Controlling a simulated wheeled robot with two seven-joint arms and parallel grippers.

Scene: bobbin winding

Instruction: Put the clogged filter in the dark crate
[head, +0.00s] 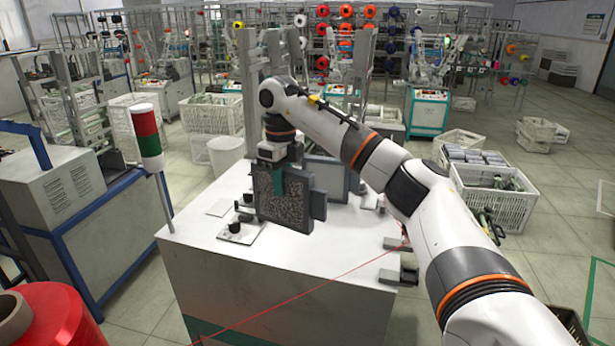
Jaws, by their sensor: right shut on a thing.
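The clogged filter (272,207), a square dark-framed panel with a grey speckled face, hangs upright at the white machine top. My right gripper (280,168) is shut on its upper edge, near a teal tab. I cannot tell whether the filter's lower edge touches the machine. A corner of what looks like the dark crate (573,327) shows at the bottom right, cut by the frame and partly behind my right arm. Its inside cannot be made out. My left gripper is not in view.
The white machine top (300,250) has a small black knob (234,227) and dark brackets (400,275). A dark grey housing (328,175) stands behind the filter. A red-green lamp post (148,137) rises left. White crates (495,195) stand right. A red thread crosses in front.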

